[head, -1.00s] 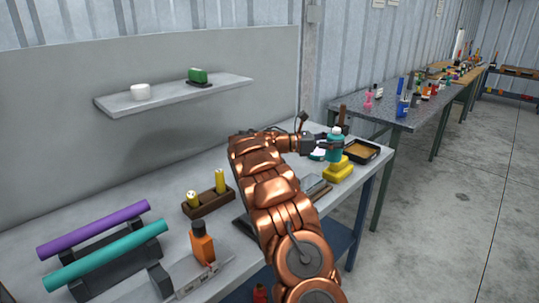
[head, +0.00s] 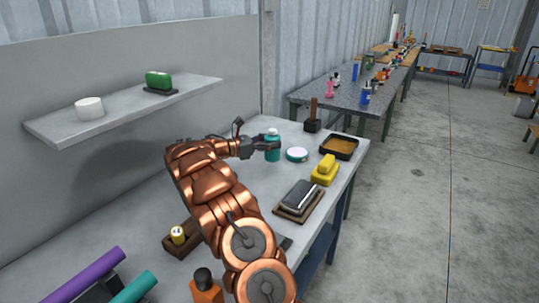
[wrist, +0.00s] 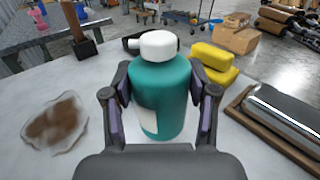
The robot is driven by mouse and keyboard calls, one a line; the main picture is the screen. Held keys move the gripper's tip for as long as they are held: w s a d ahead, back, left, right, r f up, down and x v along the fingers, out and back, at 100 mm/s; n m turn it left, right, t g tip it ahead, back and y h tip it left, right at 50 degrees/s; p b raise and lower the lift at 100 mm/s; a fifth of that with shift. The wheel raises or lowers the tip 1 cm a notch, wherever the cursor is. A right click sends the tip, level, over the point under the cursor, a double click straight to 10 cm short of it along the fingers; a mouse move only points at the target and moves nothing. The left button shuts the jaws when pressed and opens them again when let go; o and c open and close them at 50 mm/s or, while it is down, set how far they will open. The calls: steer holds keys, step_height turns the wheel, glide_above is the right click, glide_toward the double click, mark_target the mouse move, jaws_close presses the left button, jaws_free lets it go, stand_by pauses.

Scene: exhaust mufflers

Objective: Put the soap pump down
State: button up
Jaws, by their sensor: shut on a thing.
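The soap pump (head: 272,148) is a teal bottle with a white top. It stands upright over the back part of the near table (head: 338,190). My gripper (head: 258,148) is shut on it, and in the wrist view (wrist: 160,95) one finger presses each side of the bottle. A pale label shows low on its left side. The base looks close to the tabletop, but I cannot tell whether it touches.
A round white-topped tin (head: 297,154) lies right of the bottle. Yellow blocks (head: 325,172), a black tray (head: 340,147), a board with a silver piece (head: 299,198) and a dark block with a post (head: 312,117) stand nearby. A brown patch (wrist: 57,122) lies left in the wrist view.

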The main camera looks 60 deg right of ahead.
mark_target(268, 153)
steer(key=shift+f, duration=2.25)
steer(key=o, duration=1.4)
steer(key=shift+c, duration=0.2)
steer(key=shift+w+a+r+p, duration=0.1)
steer(key=shift+w+a+p, duration=0.2)
steer(key=shift+a+p, duration=0.15)
steer(key=p+v, duration=0.2)
steer(key=v, duration=0.4)
steer(key=shift+a, duration=0.15)
